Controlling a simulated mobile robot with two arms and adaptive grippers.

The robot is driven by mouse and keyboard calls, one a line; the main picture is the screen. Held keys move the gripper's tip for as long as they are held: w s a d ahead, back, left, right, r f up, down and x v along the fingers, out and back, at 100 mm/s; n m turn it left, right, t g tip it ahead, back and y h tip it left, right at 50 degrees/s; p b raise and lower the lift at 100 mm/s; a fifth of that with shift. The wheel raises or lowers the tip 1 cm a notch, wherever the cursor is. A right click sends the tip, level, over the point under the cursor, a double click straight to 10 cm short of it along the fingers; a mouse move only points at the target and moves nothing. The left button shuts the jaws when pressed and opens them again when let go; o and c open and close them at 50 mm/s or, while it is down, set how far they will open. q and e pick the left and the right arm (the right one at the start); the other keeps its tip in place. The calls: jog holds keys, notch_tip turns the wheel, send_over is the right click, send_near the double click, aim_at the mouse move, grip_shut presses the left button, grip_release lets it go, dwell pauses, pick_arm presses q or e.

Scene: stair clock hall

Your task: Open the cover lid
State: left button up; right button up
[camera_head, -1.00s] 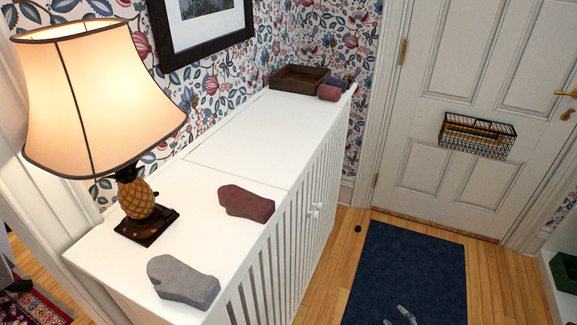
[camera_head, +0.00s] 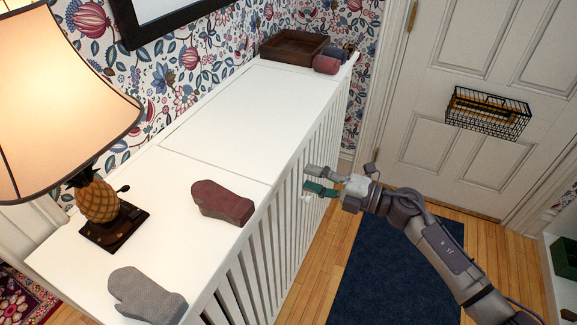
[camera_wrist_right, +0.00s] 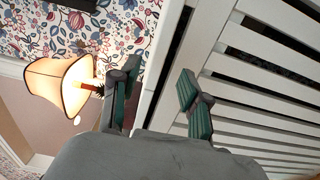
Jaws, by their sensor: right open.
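The white slatted cover (camera_head: 275,245) stands along the wallpapered wall. Its flat lid panel (camera_head: 250,115), marked off by a thin seam, lies level and closed in the top. My right gripper (camera_head: 306,179) is open and empty beside the slatted front, near the front edge of the lid. In the right wrist view its two green-padded fingers (camera_wrist_right: 158,76) are spread, with the white top edge and slats behind them. Whether the fingers touch the cover cannot be told. My left gripper is not in view.
On the cover's near end are a red mitten (camera_head: 222,203), a grey mitten (camera_head: 146,296) and a pineapple lamp (camera_head: 97,203). A brown tray (camera_head: 293,47) and rolled cloths (camera_head: 326,65) sit at the far end. A blue mat (camera_head: 385,290) lies on the floor.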

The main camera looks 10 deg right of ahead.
aim_at(285, 169)
jog(key=p+x, duration=0.1)
jog(key=x, duration=0.5)
jog(key=shift+w+a, duration=0.15)
jog(key=shift+w, duration=0.05)
grip_shut()
